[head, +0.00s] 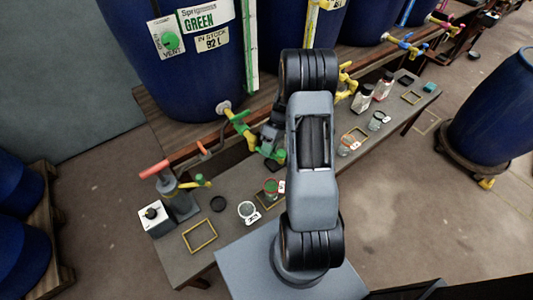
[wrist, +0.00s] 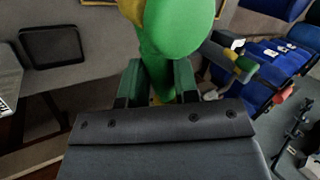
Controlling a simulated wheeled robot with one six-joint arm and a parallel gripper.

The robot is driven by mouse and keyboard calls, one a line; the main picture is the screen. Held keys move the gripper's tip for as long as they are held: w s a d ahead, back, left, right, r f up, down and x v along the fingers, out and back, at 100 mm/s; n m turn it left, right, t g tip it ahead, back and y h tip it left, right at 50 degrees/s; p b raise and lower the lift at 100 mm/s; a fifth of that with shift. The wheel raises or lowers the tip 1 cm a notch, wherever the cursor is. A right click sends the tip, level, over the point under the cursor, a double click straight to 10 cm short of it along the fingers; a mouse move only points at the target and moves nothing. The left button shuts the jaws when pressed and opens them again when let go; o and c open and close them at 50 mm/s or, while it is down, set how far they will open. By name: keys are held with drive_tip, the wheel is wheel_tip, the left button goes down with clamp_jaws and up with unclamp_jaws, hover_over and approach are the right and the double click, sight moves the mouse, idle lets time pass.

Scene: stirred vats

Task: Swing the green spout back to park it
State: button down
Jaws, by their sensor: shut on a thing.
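The green spout (head: 239,118) comes off the lower front of the blue vat labelled GREEN (head: 175,60), with yellow parts along it, in the head view. My gripper (head: 270,152) is at the spout's outer end, partly hidden by my own arm. In the wrist view the green spout (wrist: 165,45) fills the top middle and passes down between the two fingers. My gripper (wrist: 160,85) is shut on it there. The spout's far end and its exact angle are hidden.
A jar with green contents (head: 271,187) stands on the bench (head: 228,225) below the spout. A grey pump with a red handle (head: 155,170) stands at the bench's left end. Other vats with yellow and blue taps (head: 405,43) line the back.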

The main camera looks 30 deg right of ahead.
drive_tip(key=shift+w+d+r+n+g+h, duration=0.1)
drive_tip(key=shift+w+d+n+g+h, duration=0.6)
drive_tip(key=shift+n, duration=1.05)
drive_tip(key=shift+w+d+f+n+g+h, duration=0.1)
drive_tip(key=shift+w+n+g+h, duration=0.35)
drive_tip(key=shift+w+n+h, duration=0.9)
drive_tip(key=shift+w+d+r+n+g+h, duration=0.1)
drive_tip(key=shift+w+d+n+g+h, duration=0.4)
drive_tip(key=shift+n, duration=1.6)
drive_tip(key=shift+w+a, duration=0.1)
drive_tip(key=c, duration=0.9)
unclamp_jaws()
drive_tip(key=shift+o, duration=0.2)
